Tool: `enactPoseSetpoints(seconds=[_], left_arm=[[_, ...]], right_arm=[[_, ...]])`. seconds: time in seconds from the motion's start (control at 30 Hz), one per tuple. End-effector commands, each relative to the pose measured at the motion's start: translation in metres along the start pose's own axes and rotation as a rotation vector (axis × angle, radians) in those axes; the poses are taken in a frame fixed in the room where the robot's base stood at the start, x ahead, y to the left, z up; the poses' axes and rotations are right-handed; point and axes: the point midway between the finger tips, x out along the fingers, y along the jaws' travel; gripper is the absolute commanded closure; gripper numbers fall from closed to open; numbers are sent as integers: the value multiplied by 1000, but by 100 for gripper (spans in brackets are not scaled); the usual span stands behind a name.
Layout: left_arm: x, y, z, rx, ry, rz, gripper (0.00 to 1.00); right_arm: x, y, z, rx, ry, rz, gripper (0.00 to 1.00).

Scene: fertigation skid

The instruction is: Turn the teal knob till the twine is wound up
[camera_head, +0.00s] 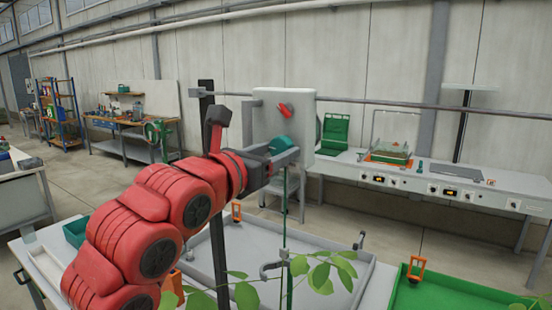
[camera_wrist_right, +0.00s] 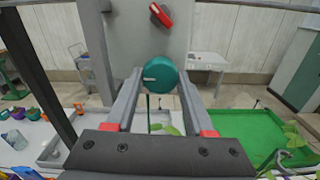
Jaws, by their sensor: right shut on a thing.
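The teal knob (camera_head: 281,144) is on the front of a pale grey box (camera_head: 264,104). It also shows in the right wrist view (camera_wrist_right: 164,70), with a white mark pointing left. My right gripper (camera_head: 282,158) is shut on the knob, one finger on each side of it, also in the right wrist view (camera_wrist_right: 160,80). A thin green line, which looks like the twine (camera_head: 285,205), hangs straight down below the knob toward the grey tray. Its lower end is hidden among leaves. My left gripper is not in view.
A red lever (camera_head: 286,109) sits above the knob on the same box. A dark upright post (camera_head: 207,100) stands left of it. Below are a grey tray (camera_head: 345,283), leafy plants (camera_head: 325,268) and a green tray (camera_head: 455,292). A long white bench (camera_head: 440,180) runs along the wall.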

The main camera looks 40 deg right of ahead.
Motion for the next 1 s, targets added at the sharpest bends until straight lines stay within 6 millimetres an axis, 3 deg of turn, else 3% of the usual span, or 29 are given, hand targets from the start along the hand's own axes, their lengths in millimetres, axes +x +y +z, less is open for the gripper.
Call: enactPoseSetpoints(seconds=[0.2,1.0], left_arm=[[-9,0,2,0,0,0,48],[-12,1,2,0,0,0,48]], right_arm=[[0,0,-1,201,0,0,100],[0,2,0,959,2,0,100]])
